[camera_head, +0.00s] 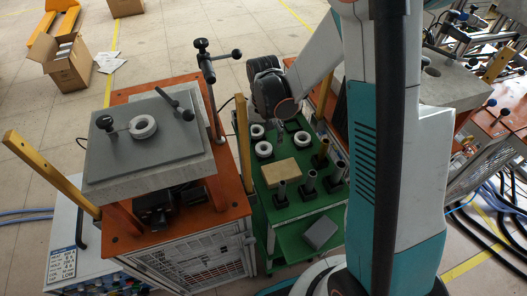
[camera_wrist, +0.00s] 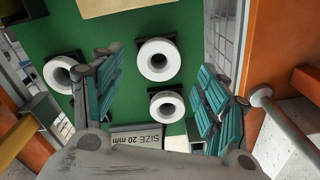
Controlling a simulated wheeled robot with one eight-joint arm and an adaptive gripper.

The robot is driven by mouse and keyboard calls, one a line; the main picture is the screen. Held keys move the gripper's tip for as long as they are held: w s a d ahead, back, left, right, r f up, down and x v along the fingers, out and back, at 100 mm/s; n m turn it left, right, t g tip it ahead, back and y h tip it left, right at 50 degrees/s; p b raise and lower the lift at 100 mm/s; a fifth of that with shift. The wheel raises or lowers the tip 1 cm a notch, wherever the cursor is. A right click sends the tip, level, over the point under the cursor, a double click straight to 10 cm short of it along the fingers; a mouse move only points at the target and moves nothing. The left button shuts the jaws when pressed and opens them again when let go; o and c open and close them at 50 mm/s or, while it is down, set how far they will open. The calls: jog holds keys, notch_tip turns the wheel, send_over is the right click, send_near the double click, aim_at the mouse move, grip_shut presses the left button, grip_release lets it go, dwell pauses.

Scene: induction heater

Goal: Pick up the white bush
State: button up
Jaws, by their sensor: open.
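Several white bushes, thick rings with a dark hole, are in view. Three lie on the green cart top (camera_head: 275,215): one at the back left (camera_head: 257,131), one in front of it (camera_head: 263,149) and one to the right (camera_head: 302,138). The wrist view shows three: a middle bush (camera_wrist: 143,60), a lower bush (camera_wrist: 167,95) and a left bush (camera_wrist: 50,74). Another white bush (camera_head: 143,119) sits on the heater's grey plate. My gripper (camera_wrist: 160,70) is open and empty above the cart, its teal-padded fingers on either side of the middle and lower bushes in view.
A tan block (camera_head: 281,172), several dark upright posts (camera_head: 309,182) and a grey box (camera_head: 320,233) stand on the cart. A "SIZE 20 mm" label (camera_wrist: 137,138) shows below the bushes. The orange heater frame (camera_head: 222,190) with its handle (camera_head: 220,55) flanks the cart on the left.

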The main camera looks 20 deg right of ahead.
aim_at(264, 148)
notch_tip(264, 148, down, 5)
jog(key=b, duration=0.2)
jog(key=shift+f+b, duration=0.15)
jog(key=shift+b, duration=0.15)
jog(key=shift+s, duration=0.15)
jog(key=c, duration=1.3)
